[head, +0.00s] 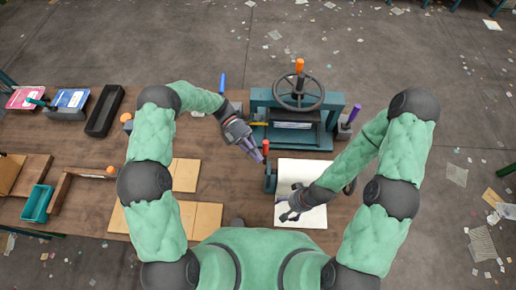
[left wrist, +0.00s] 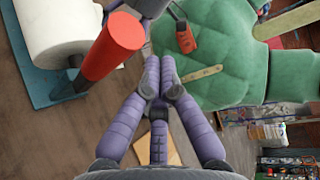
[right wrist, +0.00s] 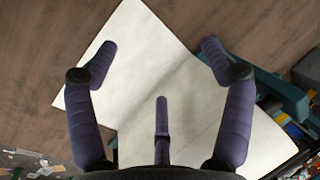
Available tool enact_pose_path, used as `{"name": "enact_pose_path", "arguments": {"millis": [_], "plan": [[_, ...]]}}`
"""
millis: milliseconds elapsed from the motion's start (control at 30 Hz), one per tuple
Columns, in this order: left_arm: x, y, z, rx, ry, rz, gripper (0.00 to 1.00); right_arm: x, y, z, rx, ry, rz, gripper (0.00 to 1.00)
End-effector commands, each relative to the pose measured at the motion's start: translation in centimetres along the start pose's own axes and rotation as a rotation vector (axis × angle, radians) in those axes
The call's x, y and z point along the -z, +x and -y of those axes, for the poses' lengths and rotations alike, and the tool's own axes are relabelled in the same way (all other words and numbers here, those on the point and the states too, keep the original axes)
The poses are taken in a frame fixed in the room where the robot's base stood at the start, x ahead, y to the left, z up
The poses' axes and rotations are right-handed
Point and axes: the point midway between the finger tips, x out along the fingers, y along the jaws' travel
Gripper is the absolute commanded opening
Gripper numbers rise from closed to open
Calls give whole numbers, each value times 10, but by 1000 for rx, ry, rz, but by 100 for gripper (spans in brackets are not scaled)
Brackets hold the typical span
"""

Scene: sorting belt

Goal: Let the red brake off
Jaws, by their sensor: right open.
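A red handle (head: 266,146) stands by a small teal stand (head: 270,182) at the middle of the bench. In the left wrist view a thick red handle (left wrist: 112,47) rises beside a white roll (left wrist: 62,30). My left gripper (head: 258,157) is just left of the red handle, its fingers together with nothing visible between them. In the left wrist view its fingertips (left wrist: 159,66) are right of the handle and apart from it. My right gripper (head: 290,207) is open and empty above a white sheet (head: 310,170), also seen in the right wrist view (right wrist: 150,60).
A teal press (head: 335,101) with a handwheel (head: 298,92) and orange knob stands behind. A blue lever (head: 222,82) and a purple handle (head: 353,114) flank it. Brown boards (head: 186,174), a black tray (head: 104,110) and a teal bin (head: 37,203) lie left.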

Motion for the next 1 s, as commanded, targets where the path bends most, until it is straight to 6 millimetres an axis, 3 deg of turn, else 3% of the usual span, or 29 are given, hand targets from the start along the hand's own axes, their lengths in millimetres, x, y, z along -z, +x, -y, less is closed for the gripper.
{"name": "enact_pose_path", "arguments": {"millis": [33,200,500,700,1000], "plan": [[5,1,8,2,-2,-1,0,0,-9,3,0,0,0,82],[7,-28,-13,0,1,-1,0,0,6,-2,0,0,1,82],[10,-75,-31,3,0,-3,0,0,18,-6,0,0,0,82],[11,-88,-34,3,-1,-4,0,0,21,-7,0,0,1,82],[11,-90,-34,4,-2,-5,0,1,20,-7,0,0,0,82]]}}
